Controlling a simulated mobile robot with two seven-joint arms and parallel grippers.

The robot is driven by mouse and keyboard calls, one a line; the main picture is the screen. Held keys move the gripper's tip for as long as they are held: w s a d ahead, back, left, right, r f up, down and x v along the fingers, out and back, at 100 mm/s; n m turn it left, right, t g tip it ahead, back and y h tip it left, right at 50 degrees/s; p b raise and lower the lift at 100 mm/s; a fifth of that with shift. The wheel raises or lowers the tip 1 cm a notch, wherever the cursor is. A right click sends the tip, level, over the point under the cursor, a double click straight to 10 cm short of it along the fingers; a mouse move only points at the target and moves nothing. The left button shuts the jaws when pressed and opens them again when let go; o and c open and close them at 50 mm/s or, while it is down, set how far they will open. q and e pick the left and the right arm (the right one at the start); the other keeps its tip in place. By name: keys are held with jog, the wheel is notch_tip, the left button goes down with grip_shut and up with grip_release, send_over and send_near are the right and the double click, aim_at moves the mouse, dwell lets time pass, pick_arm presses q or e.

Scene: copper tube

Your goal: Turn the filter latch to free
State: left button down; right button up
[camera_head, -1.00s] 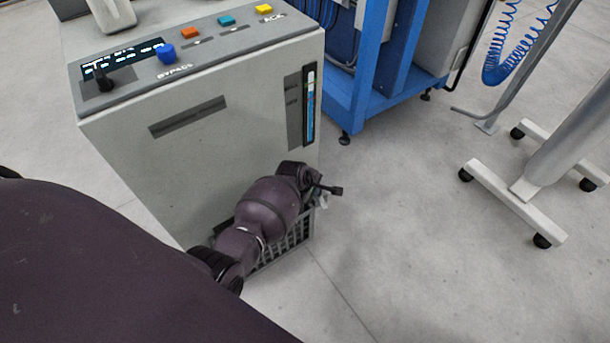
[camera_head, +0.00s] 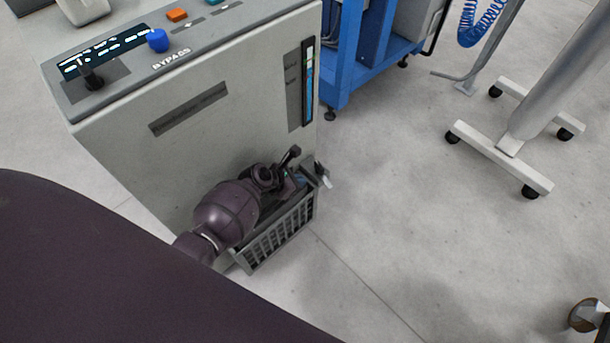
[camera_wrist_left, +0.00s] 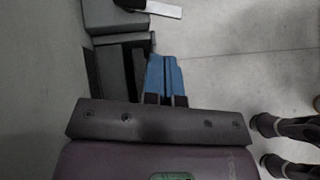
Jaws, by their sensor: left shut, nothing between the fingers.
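The filter latch shows as a pale lever (camera_head: 323,179) on a dark mount at the upper right corner of the grey slatted filter grille (camera_head: 277,236), low on the machine cabinet. In the left wrist view the latch's pale lever (camera_wrist_left: 163,9) lies at the top, beyond the fingertips. My left gripper (camera_wrist_left: 163,58) has its blue fingers together and empty, pointing toward the latch with a gap between. In the head view my left wrist covers part of the grille top, and the fingers are hard to make out there. My right gripper is not in view.
The grey cabinet (camera_head: 190,155) has a blue knob (camera_head: 158,40) and a joystick (camera_head: 91,76) on top. A blue frame (camera_head: 352,75) stands behind. A wheeled stand (camera_head: 508,145) is at the right. The floor (camera_head: 410,220) between is clear.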

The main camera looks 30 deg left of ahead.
aim_at(327, 182)
pick_arm(q)
jog(key=b+x, duration=0.4)
jog(key=x, duration=0.5)
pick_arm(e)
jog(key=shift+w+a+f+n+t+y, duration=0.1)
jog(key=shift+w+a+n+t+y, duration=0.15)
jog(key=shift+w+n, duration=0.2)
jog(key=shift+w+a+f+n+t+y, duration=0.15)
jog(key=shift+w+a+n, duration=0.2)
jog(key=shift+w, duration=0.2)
pick_arm(q)
jog(key=shift+d, duration=0.1)
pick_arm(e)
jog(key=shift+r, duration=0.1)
pick_arm(q)
jog(key=shift+w+d+r+n+t+y+p, duration=0.3)
jog(key=shift+w+d+n+p, duration=0.2)
jog(key=shift+w, duration=0.1)
jog(key=shift+w+d, duration=0.1)
jog(key=shift+w+d+f+n, duration=0.1)
jog(key=shift+d+n, duration=0.05)
jog(key=shift+n, duration=0.15)
jog(key=shift+d+f, duration=0.1)
jog(key=shift+f, duration=0.1)
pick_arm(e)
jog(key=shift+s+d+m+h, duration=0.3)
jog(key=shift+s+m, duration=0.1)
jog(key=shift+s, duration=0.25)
